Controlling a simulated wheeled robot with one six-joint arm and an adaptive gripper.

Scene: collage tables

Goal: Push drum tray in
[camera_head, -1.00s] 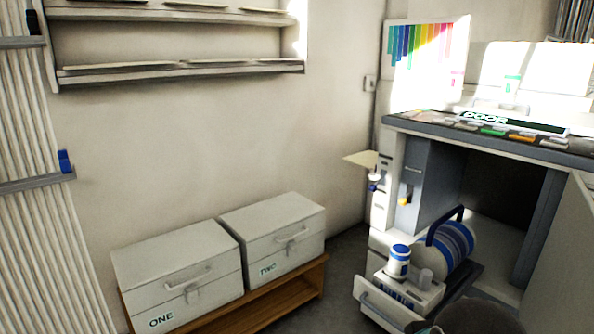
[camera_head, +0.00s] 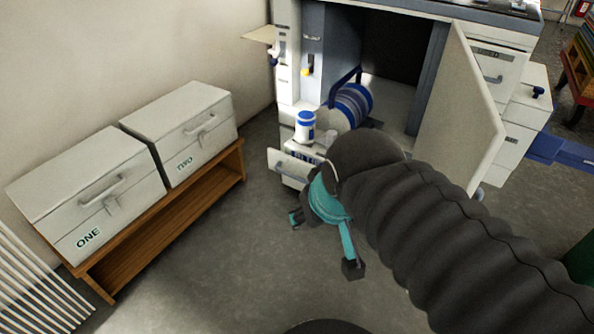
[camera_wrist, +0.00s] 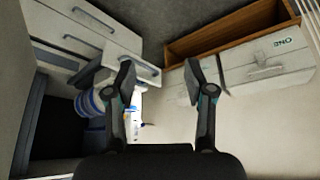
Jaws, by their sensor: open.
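The drum tray (camera_head: 288,166) is pulled out at the bottom of the grey and white machine. A blue and white striped drum (camera_head: 350,104) with a dark blue handle and a white bottle (camera_head: 305,127) with a blue cap are on it. My gripper (camera_head: 322,238) is open and empty, in front of the tray and apart from it in the head view. My arm hides the tray's right part. In the wrist view my gripper's fingers (camera_wrist: 158,82) are spread wide, with the striped drum (camera_wrist: 88,104) behind the left finger.
The machine's white door (camera_head: 462,110) stands open to the right of the tray. A low wooden bench (camera_head: 170,222) bears box ONE (camera_head: 90,190) and box TWO (camera_head: 185,130) on the left. The grey floor (camera_head: 220,270) between bench and arm is clear.

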